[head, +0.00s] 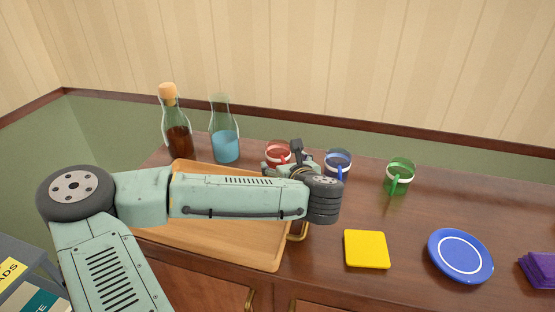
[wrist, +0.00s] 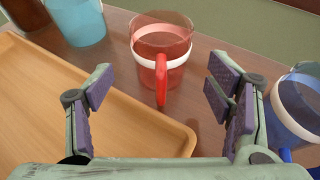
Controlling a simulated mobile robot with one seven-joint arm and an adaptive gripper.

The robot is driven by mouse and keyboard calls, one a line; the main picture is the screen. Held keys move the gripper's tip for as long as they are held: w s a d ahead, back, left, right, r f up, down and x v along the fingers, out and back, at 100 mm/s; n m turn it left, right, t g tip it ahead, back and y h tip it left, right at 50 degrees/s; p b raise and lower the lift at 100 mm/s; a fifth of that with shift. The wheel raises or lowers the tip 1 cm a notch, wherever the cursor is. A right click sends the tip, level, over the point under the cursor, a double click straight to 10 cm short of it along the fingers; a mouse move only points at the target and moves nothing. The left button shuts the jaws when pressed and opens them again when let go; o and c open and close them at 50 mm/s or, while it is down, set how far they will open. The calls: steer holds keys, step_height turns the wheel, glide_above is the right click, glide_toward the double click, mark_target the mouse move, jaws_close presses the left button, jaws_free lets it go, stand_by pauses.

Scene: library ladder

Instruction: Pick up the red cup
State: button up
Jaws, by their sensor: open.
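The red cup (head: 278,150) is clear glass with a red lower part, a white band and a red handle. It stands upright on the brown wooden cabinet top, partly hidden behind my arm in the head view. In the wrist view the red cup (wrist: 161,48) is ahead of my gripper, with its handle pointing toward me. My gripper (wrist: 158,90) is open and empty, its purple-padded fingers apart to the left and right of the handle's line. The cup body lies beyond the fingertips. In the head view my gripper is mostly hidden by my wrist.
A blue cup (head: 338,160) stands close on the right, near my right finger. A green cup (head: 399,176) is farther right. A wooden tray (head: 222,245) lies at left, with a corked bottle (head: 178,135) and a blue-filled carafe (head: 224,145) behind. A yellow square (head: 366,249) and blue plate (head: 460,256) lie in front.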

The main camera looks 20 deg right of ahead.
mark_target(280, 159)
steer(key=shift+w, duration=0.45)
steer(key=p+x, duration=0.2)
steer(key=x, duration=0.2)
steer(key=shift+w+d+f, duration=0.1)
steer(key=shift+w+f, duration=0.05)
steer(key=shift+f, duration=0.05)
steer(key=c, duration=1.4)
